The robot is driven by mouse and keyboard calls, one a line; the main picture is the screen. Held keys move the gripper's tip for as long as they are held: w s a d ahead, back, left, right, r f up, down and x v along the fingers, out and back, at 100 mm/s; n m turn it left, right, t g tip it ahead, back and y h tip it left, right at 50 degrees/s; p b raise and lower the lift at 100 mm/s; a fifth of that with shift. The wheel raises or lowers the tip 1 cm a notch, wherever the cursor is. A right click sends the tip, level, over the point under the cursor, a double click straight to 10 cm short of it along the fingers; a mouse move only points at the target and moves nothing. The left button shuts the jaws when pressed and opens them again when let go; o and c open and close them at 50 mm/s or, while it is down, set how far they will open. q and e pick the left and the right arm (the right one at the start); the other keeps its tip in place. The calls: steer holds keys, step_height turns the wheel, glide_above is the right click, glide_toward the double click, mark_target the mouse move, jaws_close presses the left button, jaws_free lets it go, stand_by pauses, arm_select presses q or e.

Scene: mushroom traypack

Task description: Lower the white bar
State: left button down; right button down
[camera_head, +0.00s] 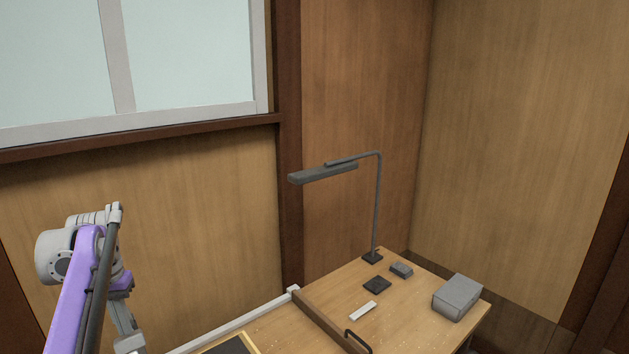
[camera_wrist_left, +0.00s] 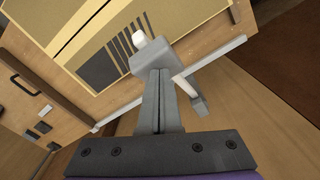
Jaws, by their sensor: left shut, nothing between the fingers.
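A long white bar (camera_head: 232,329) runs along the far-left edge of the wooden table in the head view, ending at a small white block near the table's back corner. It also crosses the left wrist view (camera_wrist_left: 213,59) diagonally, partly hidden behind my gripper. My left gripper (camera_wrist_left: 158,72) is shut, its two fingers together and empty. It overlaps the bar in that view; I cannot tell whether it touches. In the head view my left arm (camera_head: 124,325) hangs down at the lower left. My right gripper is not visible.
A dark lamp (camera_head: 376,205) stands at the table's back corner. A grey box (camera_head: 458,297), small dark blocks (camera_head: 377,284) and a short white piece (camera_head: 363,311) lie on the table (camera_head: 335,285).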

mark_target(130, 344)
arm_select(q)
steer(key=shift+s+d+f, duration=0.25)
steer(key=shift+f, duration=0.25)
steer(key=shift+s+d+f+b, duration=0.4)
steer(key=shift+s+f+b, duration=0.05)
steer(key=shift+f+b, duration=0.15)
steer(key=shift+s+d+f+b, duration=0.4)
steer(key=shift+f+b, duration=0.1)
steer(key=shift+f, duration=0.25)
steer(key=shift+s+d+f+b, duration=0.25)
steer(key=shift+s+f+b, duration=0.15)
steer(key=shift+f, duration=0.3)
steer(key=shift+s+d+f+b, duration=0.3)
steer(key=shift+f+b, duration=0.2)
steer(key=shift+f, duration=0.15)
step_height(130, 344, up, 7)
steer(key=p, duration=0.5)
steer(key=shift+r, duration=0.1)
steer(key=shift+w, duration=0.1)
